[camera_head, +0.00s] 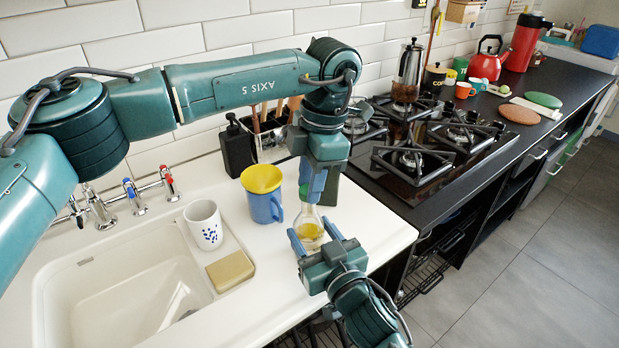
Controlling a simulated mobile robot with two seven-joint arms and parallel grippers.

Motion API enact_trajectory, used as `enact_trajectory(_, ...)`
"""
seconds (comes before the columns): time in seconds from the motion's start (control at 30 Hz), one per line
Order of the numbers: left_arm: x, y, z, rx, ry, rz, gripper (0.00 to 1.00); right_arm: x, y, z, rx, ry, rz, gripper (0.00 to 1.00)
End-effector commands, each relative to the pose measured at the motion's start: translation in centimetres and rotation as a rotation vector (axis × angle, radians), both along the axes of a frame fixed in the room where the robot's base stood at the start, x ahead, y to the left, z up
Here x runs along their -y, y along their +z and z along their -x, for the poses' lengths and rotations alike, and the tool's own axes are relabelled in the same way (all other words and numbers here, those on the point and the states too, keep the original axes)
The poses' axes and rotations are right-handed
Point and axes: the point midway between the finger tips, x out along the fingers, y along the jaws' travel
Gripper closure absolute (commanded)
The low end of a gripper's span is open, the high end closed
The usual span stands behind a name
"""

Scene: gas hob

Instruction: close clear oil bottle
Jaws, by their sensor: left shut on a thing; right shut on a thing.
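The clear oil bottle (310,231) stands on the white counter (380,230) near its right front corner, with yellow oil low inside. My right gripper (311,238) comes from the front and is shut around the bottle's body. My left gripper (313,187) points down from above and is shut at the bottle's top.
A spotted white cup (203,226) and tan sponge (230,270) sit by the sink (125,300). A black dispenser (237,150) is behind. The gas hob (425,150) lies to the right.

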Motion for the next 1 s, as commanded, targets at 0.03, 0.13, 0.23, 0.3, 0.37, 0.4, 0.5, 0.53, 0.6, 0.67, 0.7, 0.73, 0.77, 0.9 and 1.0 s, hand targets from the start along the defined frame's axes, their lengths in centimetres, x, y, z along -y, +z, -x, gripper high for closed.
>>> enact_trajectory(0.03,0.02,0.03,0.1,0.001,-0.127,0.001,0.92,0.03,-0.07,-0.01,-0.001,-0.001,0.002,1.0)
enact_trajectory(0.13,0.0,0.02,0.21,0.001,-0.388,0.0,0.92,0.03,-0.07,-0.01,-0.001,-0.001,0.002,1.0)
enact_trajectory(0.23,-0.06,0.0,0.26,0.001,-0.647,0.0,0.92,0.03,-0.08,-0.01,-0.001,-0.001,0.002,1.0)
enact_trajectory(0.3,-0.06,-0.02,0.33,0.001,-0.826,0.001,0.92,0.03,-0.08,-0.01,-0.001,-0.001,0.002,1.0)
enact_trajectory(0.37,-0.14,-0.02,0.34,0.002,-0.978,0.0,0.92,0.03,-0.08,-0.01,-0.001,-0.001,0.002,1.0)
enact_trajectory(0.4,-0.13,-0.03,0.38,0.003,-1.078,0.001,0.92,0.03,-0.08,-0.01,-0.001,-0.001,0.002,1.0)
enact_trajectory(0.5,-0.22,-0.05,0.4,0.002,-1.324,0.001,0.92,0.04,-0.08,-0.02,-0.001,-0.001,0.002,1.0)
enact_trajectory(0.53,-0.23,-0.06,0.42,0.003,-1.397,0.001,0.92,0.04,-0.09,-0.02,-0.002,-0.001,0.001,1.0)
enact_trajectory(0.6,-0.31,-0.08,0.41,0.003,-1.562,0.0,0.92,0.04,-0.09,-0.02,-0.003,-0.001,0.001,1.0)
enact_trajectory(0.67,-0.31,-0.1,0.45,0.004,-1.703,0.001,0.92,0.04,-0.09,-0.02,-0.003,-0.001,0.001,1.0)
enact_trajectory(0.7,-0.36,-0.11,0.43,0.003,-1.793,0.001,0.92,0.04,-0.09,-0.02,-0.003,-0.001,0.001,1.0)
enact_trajectory(0.73,-0.39,-0.12,0.41,0.004,-1.862,0.001,0.92,0.04,-0.09,-0.02,-0.003,-0.001,0.001,1.0)
enact_trajectory(0.77,-0.39,-0.13,0.42,0.004,-1.93,0.002,0.92,0.04,-0.09,-0.02,-0.003,-0.001,0.001,1.0)
enact_trajectory(0.9,-0.48,-0.13,0.38,0.006,-2.237,0.001,0.92,0.05,-0.1,-0.02,-0.003,-0.001,0.001,1.0)
enact_trajectory(1.0,-0.49,-0.19,0.38,0.005,-2.435,0.002,0.92,0.05,-0.1,-0.02,-0.003,-0.001,0.001,1.0)
